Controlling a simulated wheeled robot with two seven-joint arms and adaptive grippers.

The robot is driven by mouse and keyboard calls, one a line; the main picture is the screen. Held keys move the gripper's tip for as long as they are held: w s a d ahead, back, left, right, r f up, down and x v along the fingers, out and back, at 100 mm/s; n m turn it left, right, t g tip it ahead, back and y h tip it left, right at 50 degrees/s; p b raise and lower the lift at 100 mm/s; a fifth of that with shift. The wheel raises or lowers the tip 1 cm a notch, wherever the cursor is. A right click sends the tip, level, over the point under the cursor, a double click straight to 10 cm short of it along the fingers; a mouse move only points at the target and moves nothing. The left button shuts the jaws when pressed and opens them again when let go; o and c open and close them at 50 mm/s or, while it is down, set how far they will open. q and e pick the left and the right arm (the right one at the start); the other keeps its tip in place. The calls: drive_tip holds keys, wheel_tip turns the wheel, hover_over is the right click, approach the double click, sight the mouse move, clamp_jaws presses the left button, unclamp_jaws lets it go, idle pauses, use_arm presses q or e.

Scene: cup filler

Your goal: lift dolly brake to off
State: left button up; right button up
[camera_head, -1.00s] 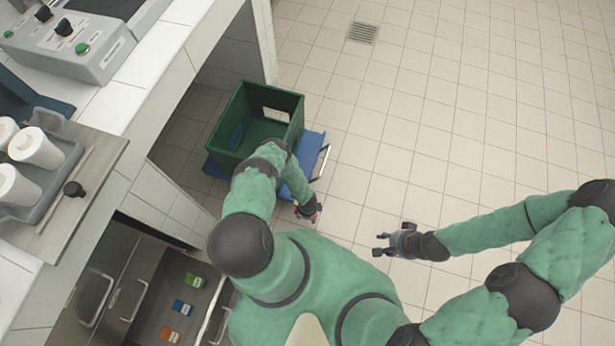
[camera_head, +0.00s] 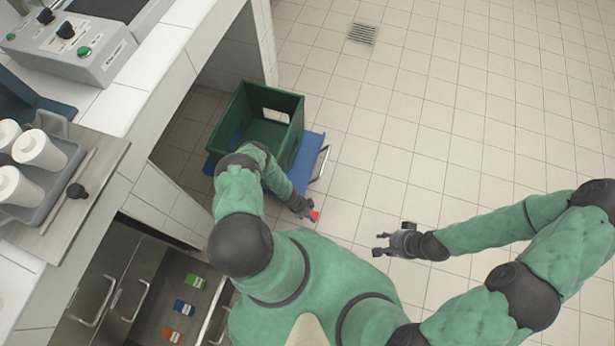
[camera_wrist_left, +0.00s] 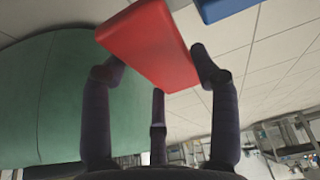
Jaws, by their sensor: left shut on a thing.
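The blue dolly (camera_head: 312,150) stands on the floor with a green crate (camera_head: 231,106) on it. A red block-like part, the dolly brake (camera_head: 314,215), shows at my left gripper (camera_head: 308,211), close to the dolly's near right corner. In the left wrist view the red brake (camera_wrist_left: 150,42) lies between the fingers of my left gripper (camera_wrist_left: 158,75), which is shut on it. The fingers hide its lower part, and I cannot see how it joins the dolly. My right gripper (camera_head: 381,244) is open and empty over the floor.
The counter (camera_head: 150,75) and an open drawer (camera_head: 150,320) with small coloured packs are on the left. The tiled floor (camera_head: 450,120) to the right is clear, with a drain grate (camera_head: 362,33).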

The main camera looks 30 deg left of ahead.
use_arm(q)
drive_tip(key=shift+s+a+r+t+h+b, duration=0.1)
drive_tip(key=shift+a+r+t+h, duration=0.2)
drive_tip(key=shift+h, duration=0.55)
drive_tip(key=shift+w+r+t+h+b, duration=0.15)
drive_tip(key=shift+r+h, duration=0.2)
drive_tip(key=shift+h, duration=0.45)
drive_tip(key=shift+s+a+r+t+h+b, duration=0.15)
drive_tip(key=shift+r+h, duration=0.2)
drive_tip(key=shift+h, duration=0.5)
drive_tip(key=o, duration=1.7)
drive_tip(key=shift+a+r, duration=0.1)
drive_tip(key=v, duration=1.1)
drive_tip(key=shift+s+a+r, duration=0.1)
drive_tip(key=shift+a+r, duration=0.15)
drive_tip(key=shift+a, duration=0.05)
